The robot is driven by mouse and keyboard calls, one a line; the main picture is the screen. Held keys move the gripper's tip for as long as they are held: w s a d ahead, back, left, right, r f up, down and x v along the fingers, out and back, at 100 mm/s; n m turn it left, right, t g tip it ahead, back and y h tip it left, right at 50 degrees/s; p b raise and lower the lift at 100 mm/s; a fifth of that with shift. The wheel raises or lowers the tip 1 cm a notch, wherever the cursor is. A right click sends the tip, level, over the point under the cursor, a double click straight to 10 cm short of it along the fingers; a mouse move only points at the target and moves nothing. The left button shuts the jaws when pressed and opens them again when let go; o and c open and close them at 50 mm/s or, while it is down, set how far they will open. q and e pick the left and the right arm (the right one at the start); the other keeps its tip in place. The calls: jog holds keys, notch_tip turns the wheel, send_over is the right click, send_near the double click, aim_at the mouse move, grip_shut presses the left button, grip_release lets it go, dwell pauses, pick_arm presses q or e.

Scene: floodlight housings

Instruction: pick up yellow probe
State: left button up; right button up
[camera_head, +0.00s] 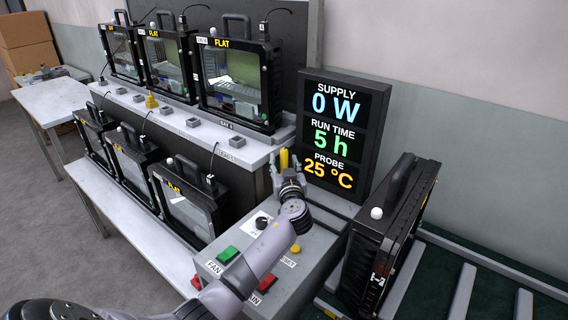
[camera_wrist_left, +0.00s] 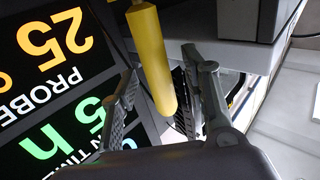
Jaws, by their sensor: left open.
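The yellow probe (camera_head: 284,159) stands upright by the end of the grey control box, in front of the readout panel. In the left wrist view my left gripper (camera_wrist_left: 163,68) is open, with gaps between the probe and the fingers. My right gripper is not seen.
The readout panel (camera_head: 342,135) stands close behind the gripper and shows 25 °C. The control box (camera_head: 228,240) with buttons and a knob lies under my left arm. Several floodlight housings (camera_head: 238,85) stand on the bench at left. Another dark housing (camera_head: 395,235) stands at right.

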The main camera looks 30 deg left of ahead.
pick_arm(q)
jog(key=shift+w+a, duration=0.25)
jog(key=shift+w, duration=0.1)
jog(key=shift+c, duration=0.5)
grip_shut()
